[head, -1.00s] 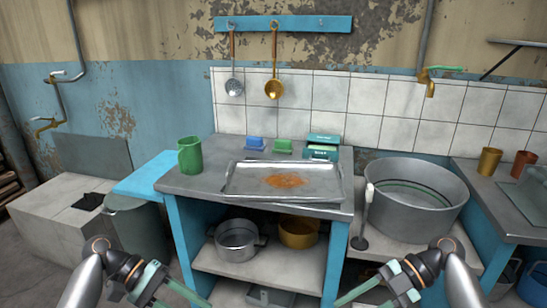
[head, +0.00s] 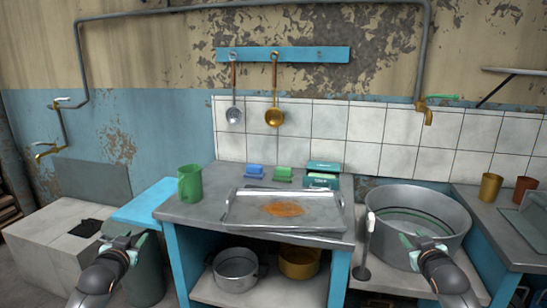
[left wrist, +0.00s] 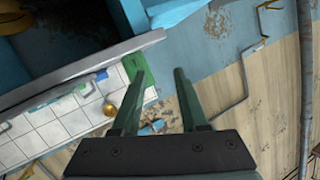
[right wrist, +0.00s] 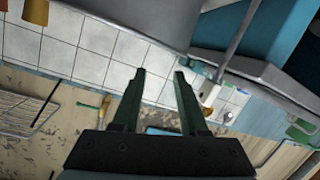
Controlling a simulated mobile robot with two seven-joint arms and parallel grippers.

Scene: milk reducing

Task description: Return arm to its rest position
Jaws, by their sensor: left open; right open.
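My left gripper (head: 126,244) is at the lower left of the head view, in front of the dark bin and left of the counter. In the left wrist view its two fingers (left wrist: 159,88) stand apart with nothing between them. My right gripper (head: 424,244) is at the lower right of the head view, in front of the big metal tub (head: 412,215). In the right wrist view its fingers (right wrist: 160,85) are apart and empty. Both arms rise from the bottom edge of the head view.
A metal tray (head: 240,217) with an orange-brown patch lies on the counter (head: 180,210). A green mug (head: 190,183) stands at its left. Pots (head: 236,268) sit on the shelf below. A long-handled tool (head: 362,272) stands beside the tub.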

